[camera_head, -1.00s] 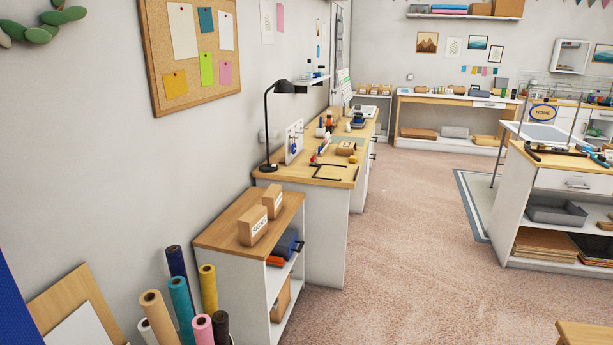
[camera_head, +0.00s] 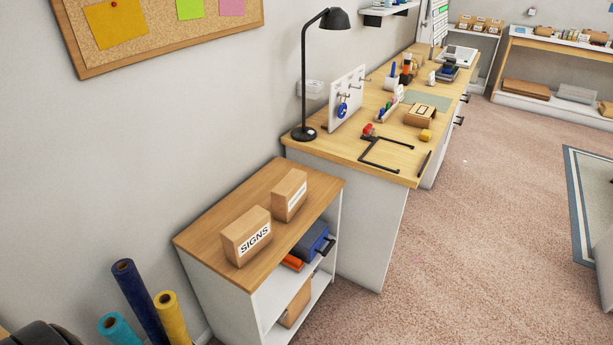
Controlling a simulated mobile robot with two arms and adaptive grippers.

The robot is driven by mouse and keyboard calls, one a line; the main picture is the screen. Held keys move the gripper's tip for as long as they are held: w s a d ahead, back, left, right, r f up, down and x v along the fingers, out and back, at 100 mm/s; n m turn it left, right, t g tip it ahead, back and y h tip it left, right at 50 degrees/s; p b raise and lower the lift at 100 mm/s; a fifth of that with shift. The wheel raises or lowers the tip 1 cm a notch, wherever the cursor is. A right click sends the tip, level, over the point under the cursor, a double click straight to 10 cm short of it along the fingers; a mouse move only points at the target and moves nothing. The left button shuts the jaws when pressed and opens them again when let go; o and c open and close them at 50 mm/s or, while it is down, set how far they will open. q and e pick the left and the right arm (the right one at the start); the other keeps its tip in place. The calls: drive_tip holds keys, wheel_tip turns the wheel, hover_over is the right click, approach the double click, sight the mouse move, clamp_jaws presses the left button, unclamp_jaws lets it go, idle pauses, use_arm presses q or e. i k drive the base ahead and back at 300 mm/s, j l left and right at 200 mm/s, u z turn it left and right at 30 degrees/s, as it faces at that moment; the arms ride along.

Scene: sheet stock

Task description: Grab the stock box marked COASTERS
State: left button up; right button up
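Two small brown cardboard boxes stand on the wooden top of a low white shelf unit (camera_head: 205,238). The nearer box (camera_head: 240,232) has a white label reading SIGNS. The box behind it (camera_head: 290,190) also has a white label, but I cannot read it from here. Several small labelled boxes (camera_head: 480,23) stand on the far back shelf, with labels too small to read. I cannot make out the word COASTERS on any box. Neither of my grippers is in view.
A long workbench (camera_head: 355,150) beyond the shelf unit holds a black lamp (camera_head: 304,80), a white pegboard and small tools. Rolls of coloured material (camera_head: 170,315) stand at the lower left. The carpet (camera_head: 470,235) is open on the right.

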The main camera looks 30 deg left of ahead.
sight(286, 197)
drive_tip(key=i+u, duration=0.35)
drive_tip(key=i+l+u, duration=0.2)
drive_tip(key=i+u, duration=0.15)
drive_tip(key=i+l+u, duration=0.3)
drive_tip(key=i, duration=0.05)
